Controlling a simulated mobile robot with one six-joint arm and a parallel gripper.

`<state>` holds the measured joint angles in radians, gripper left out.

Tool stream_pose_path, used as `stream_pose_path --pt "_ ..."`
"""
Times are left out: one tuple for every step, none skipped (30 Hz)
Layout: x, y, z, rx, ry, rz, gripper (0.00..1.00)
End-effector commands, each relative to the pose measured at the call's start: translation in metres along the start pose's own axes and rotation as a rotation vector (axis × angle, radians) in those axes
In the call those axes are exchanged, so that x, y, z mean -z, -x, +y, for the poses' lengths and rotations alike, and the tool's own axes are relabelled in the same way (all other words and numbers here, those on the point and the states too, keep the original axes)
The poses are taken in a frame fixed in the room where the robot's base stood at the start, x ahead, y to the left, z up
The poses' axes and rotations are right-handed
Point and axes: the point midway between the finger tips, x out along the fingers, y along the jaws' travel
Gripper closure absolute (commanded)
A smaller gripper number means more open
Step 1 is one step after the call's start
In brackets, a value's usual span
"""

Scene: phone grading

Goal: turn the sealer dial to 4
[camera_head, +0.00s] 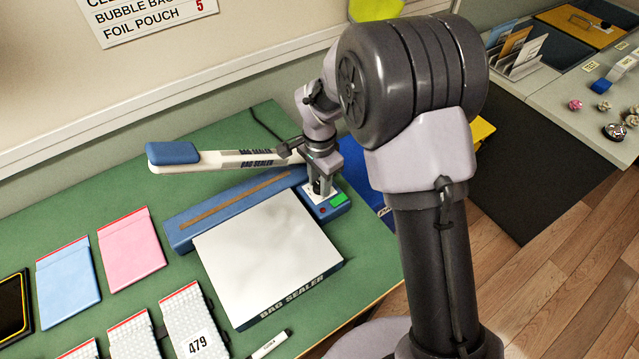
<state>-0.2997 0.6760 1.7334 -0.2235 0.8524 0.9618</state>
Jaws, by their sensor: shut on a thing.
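The bag sealer (265,252) stands on the green table, with a white flat platform, a blue bar and a raised white lever arm (215,161) with a blue handle end. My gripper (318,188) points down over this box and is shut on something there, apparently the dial. The dial and its numbers are hidden by the gripper, so I cannot read its setting.
A blue pouch (68,281), a pink pouch (131,249) and several bubble pouches (190,320) lie left of the sealer. A marker (270,344) lies in front. A wall sign (145,12) hangs behind. A side counter (590,85) stands at right.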

Motion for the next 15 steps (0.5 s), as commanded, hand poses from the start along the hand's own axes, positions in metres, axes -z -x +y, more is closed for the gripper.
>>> stream_pose_path --pt "0.0003 -0.0012 -0.0006 0.002 -0.036 0.001 1.0" --pt "0.0002 -0.0012 -0.0006 0.002 -0.06 0.001 1.0" --pt "0.0002 -0.0012 -0.0006 0.002 -0.09 0.001 1.0" --pt "0.0002 -0.0012 -0.0006 0.002 -0.112 0.0 1.0" --pt "0.0002 -0.0012 -0.0006 0.002 -0.133 0.0 1.0" --pt "0.0002 -0.0011 -0.0006 0.002 -0.16 0.0 1.0" --pt "0.0002 -0.0011 -0.0006 0.002 -0.178 0.0 1.0" --pt "0.0002 -0.001 -0.0006 0.002 -0.197 0.0 1.0" --pt "0.0002 -0.0009 -0.0005 0.002 -0.219 0.0 1.0" --pt "0.0001 -0.0008 -0.0005 0.002 -0.234 0.0 1.0" --pt "0.0001 -0.0007 -0.0005 0.001 -0.249 0.0 1.0" --pt "0.0001 -0.0005 -0.0004 0.001 -0.266 0.0 1.0" --pt "0.0 -0.0004 -0.0004 0.001 -0.279 0.0 1.0" --pt "0.0 -0.0003 -0.0004 0.001 -0.29 0.0 1.0" --pt "0.0 -0.0002 -0.0004 0.001 -0.302 0.0 1.0"
